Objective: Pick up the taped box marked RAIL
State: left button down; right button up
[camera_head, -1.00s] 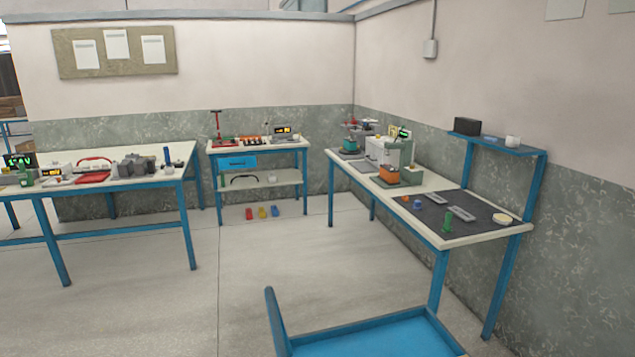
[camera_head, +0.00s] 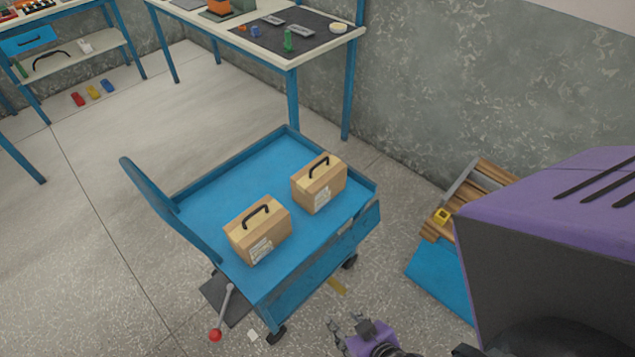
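Two taped cardboard boxes with black top handles and white labels stand upright on the blue cart (camera_head: 275,155). The nearer box (camera_head: 258,232) is at the front left of the cart top. The other box (camera_head: 319,184) is behind it to the right. The print on both labels is too small to read, so I cannot tell which is marked RAIL. My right gripper (camera_head: 346,322) is at the bottom of the view, in front of the cart and apart from both boxes. Its fingers are spread and empty. My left gripper is not in view.
The cart has a raised rim and an upright blue handle (camera_head: 165,200) at left. A lever with a red knob (camera_head: 215,335) sticks out low. A wooden pallet (camera_head: 485,180) and blue piece (camera_head: 440,280) lie right.

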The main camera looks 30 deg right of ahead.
aim_at(318, 183)
jog(key=k+l+z, duration=0.1)
jog(key=l+z, duration=0.2)
jog(key=l, duration=0.5)
jog(key=l+z, duration=0.3)
jog(key=l, duration=0.45)
jog(key=i, duration=0.55)
